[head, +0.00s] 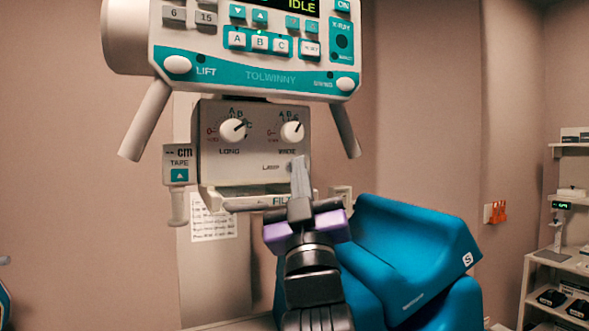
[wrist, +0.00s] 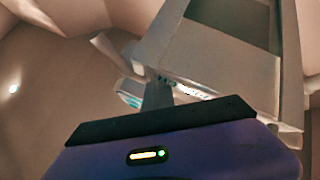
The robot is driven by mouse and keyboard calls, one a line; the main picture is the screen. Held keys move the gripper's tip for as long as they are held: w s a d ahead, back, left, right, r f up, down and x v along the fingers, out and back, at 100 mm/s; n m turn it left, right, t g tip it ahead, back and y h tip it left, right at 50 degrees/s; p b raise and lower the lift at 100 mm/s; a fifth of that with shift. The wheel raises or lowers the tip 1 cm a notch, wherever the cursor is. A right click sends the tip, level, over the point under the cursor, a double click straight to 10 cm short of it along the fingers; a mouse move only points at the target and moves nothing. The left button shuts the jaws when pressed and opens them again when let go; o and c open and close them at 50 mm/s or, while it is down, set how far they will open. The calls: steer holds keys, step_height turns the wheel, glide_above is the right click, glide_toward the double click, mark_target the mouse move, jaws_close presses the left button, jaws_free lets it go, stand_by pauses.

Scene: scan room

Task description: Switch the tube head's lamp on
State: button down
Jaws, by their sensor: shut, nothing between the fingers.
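The tube head (head: 255,62) fills the upper middle of the head view, with a teal and white control panel above a grey box with two knobs. The "Lamp" label (head: 270,167) is on the lower part of this box. The lamp control beside it is mostly hidden behind my fingers. My gripper (head: 299,168) is shut and empty, pointing up, with its tips in front of the box just right of the label. I cannot tell whether they touch it. The wrist view shows the box's underside (wrist: 195,85) from below, close to my gripper (wrist: 158,88).
The LONG knob (head: 233,130) and WIDE knob (head: 292,132) sit just above my fingertips. A teal chair (head: 410,245) stands behind my arm at the right. A tape unit (head: 180,165) hangs at the left. Shelves (head: 565,230) are at the far right.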

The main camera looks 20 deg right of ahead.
steer(key=shift+w+f, duration=0.25)
steer(key=shift+f, duration=0.2)
steer(key=shift+s+f, duration=0.15)
steer(key=shift+s, duration=0.1)
stand_by(0.3)
steer(key=s+p, duration=0.1)
steer(key=s, duration=0.5)
steer(key=shift+s+r, duration=0.15)
steer(key=shift+r, duration=0.1)
stand_by(0.4)
